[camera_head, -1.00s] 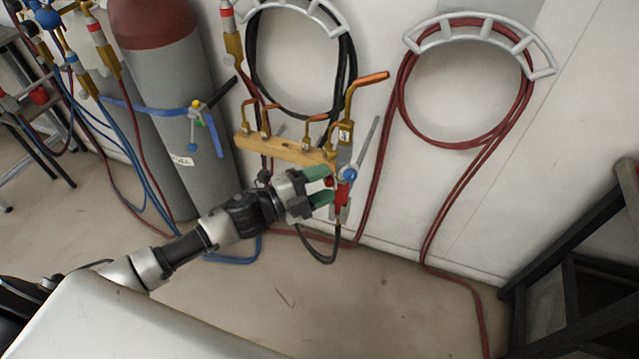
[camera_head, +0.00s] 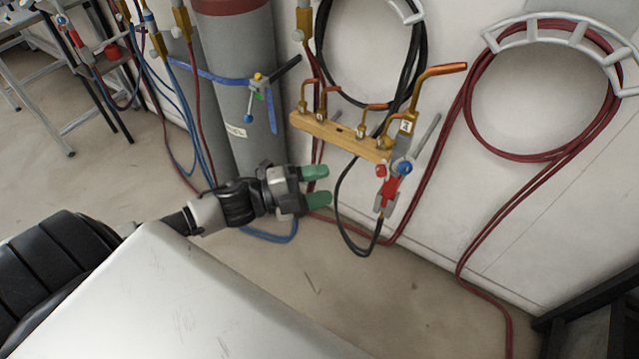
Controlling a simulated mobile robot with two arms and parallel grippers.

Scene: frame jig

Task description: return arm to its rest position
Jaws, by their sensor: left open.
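My left gripper (camera_head: 318,187) has two green fingertips, spread apart with nothing between them. It is in the middle of the head view, below the wooden rack (camera_head: 335,138) and left of the torch handle with the red and blue knobs (camera_head: 391,185). A gap shows between the fingertips and the torch. The torch hangs at the right end of the rack, its copper nozzle (camera_head: 440,72) pointing right. My right gripper does not show.
A grey gas cylinder (camera_head: 235,90) with a blue strap stands behind my arm. A black hose (camera_head: 345,215) loops below the rack. A red hose coil (camera_head: 480,120) hangs on the wall at right. A dark frame (camera_head: 590,318) stands at lower right. Bare floor (camera_head: 320,280) lies below.

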